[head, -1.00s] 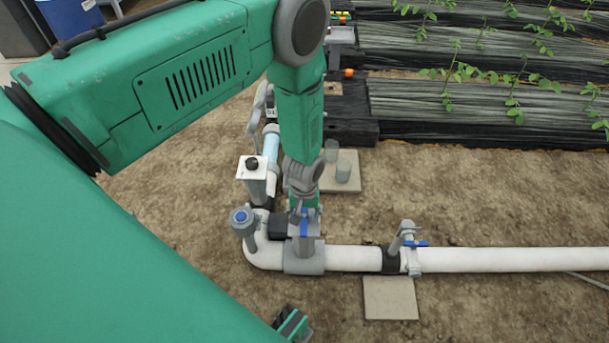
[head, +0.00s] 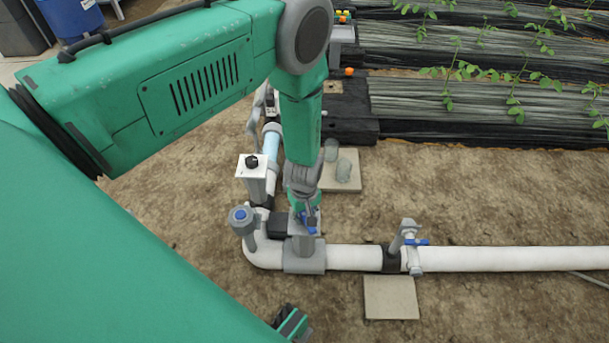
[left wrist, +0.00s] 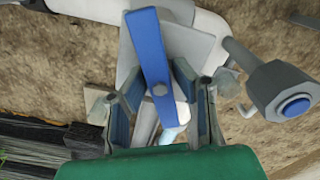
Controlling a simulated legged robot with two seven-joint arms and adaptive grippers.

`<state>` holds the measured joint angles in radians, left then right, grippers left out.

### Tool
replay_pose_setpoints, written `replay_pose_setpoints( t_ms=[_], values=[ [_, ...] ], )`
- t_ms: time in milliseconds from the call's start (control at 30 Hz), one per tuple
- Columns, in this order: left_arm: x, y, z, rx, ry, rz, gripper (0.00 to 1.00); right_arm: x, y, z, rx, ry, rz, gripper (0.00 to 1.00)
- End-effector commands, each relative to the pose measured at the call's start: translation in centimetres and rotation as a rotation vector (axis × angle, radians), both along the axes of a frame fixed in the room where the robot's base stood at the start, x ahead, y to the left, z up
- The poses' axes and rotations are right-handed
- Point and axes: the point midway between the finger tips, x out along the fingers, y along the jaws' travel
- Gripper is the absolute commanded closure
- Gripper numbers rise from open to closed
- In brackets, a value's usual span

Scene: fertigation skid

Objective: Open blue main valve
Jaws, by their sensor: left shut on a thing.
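The blue main valve handle (head: 311,230) sits on a grey valve body (head: 304,254) on the white pipe, close to its corner. My left gripper (head: 304,208) reaches down onto this handle from above. In the left wrist view the blue handle (left wrist: 149,45) is a flat bar, slightly slanted, running between the fingers of my left gripper (left wrist: 155,92). The gripper is shut on it, with one finger on each side; the exact contact is partly hidden.
A second blue-handled valve (head: 411,243) stands on the pipe to the right. A grey fitting with a blue cap (head: 241,216) and a white box (head: 252,167) stand close left of the gripper. Bare soil lies right, before the plant beds (head: 470,105).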

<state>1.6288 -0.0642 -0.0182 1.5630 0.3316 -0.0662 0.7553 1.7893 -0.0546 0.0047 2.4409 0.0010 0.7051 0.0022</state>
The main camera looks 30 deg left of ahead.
Motion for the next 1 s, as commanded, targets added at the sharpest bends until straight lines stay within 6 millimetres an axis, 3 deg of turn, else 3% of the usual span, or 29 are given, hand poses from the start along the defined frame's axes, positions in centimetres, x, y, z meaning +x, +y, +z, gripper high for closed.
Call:
replay_pose_setpoints(
  t_ms=[400, 533, 733, 767, 800, 833, 1000],
  values=[
    [-0.04, -0.06, -0.12, 0.001, 0.001, 1.039, 1.00, 0.00, 0.00, -0.26, 0.000, 0.000, 0.000, 0.60],
    [0.00, 0.00, -0.09, 0.002, -0.001, 1.205, 1.00, 0.00, 0.00, -0.39, 0.000, 0.000, 0.000, 0.60],
    [0.01, -0.01, -0.04, 0.001, 0.000, 1.227, 1.00, 0.00, 0.00, -0.36, 0.000, 0.000, 0.000, 0.60],
    [0.00, 0.00, -0.04, 0.001, 0.000, 1.226, 0.72, 0.00, 0.00, -0.36, 0.000, 0.000, 0.000, 0.60],
    [0.00, 0.00, -0.04, 0.001, 0.000, 1.226, 0.58, 0.00, 0.00, -0.36, 0.000, 0.000, 0.000, 0.60],
    [0.00, 0.00, -0.04, 0.001, 0.000, 1.225, 0.53, 0.00, 0.00, -0.35, 0.000, 0.000, 0.000, 0.60],
    [-0.01, -0.01, -0.03, 0.001, 0.000, 1.222, 0.53, 0.00, 0.00, -0.35, 0.000, 0.000, 0.000, 0.60]
  ],
)
